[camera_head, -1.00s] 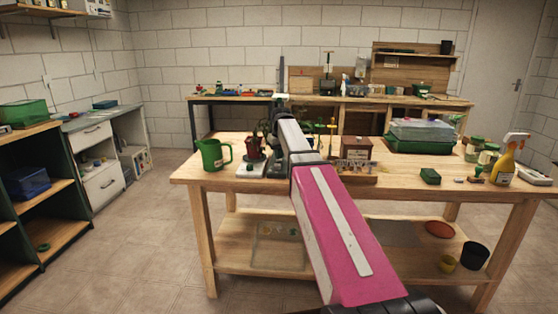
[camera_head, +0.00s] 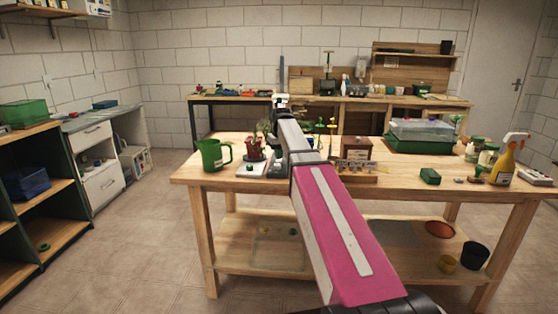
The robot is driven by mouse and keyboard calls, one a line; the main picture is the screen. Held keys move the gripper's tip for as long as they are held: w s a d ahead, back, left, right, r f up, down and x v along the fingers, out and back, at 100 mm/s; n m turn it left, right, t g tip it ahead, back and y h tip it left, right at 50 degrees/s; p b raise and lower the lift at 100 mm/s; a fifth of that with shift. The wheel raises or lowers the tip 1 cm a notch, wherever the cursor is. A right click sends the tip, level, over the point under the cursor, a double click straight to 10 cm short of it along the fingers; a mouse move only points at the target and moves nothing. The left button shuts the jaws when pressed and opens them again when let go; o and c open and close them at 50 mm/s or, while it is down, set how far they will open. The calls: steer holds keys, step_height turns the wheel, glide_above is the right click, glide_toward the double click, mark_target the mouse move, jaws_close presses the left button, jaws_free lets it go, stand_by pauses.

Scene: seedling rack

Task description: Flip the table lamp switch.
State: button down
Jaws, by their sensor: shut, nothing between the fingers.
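I cannot make out a table lamp or its switch in the head view. My arm runs up the middle of the picture, over the wooden bench (camera_head: 235,188), and covers part of the bench top. My gripper does not show clearly; the far end of my arm hides it. A thin dark upright post (camera_head: 281,72) shows above the end of my arm; I cannot tell what it belongs to.
A green jug (camera_head: 212,155), a potted plant (camera_head: 255,150) and a small wooden box (camera_head: 356,149) stand near my arm. A covered green tray (camera_head: 405,146) and a yellow spray bottle (camera_head: 503,165) stand right. A back bench (camera_head: 225,98) lies along the wall.

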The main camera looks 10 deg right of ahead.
steer(key=shift+r, duration=3.05)
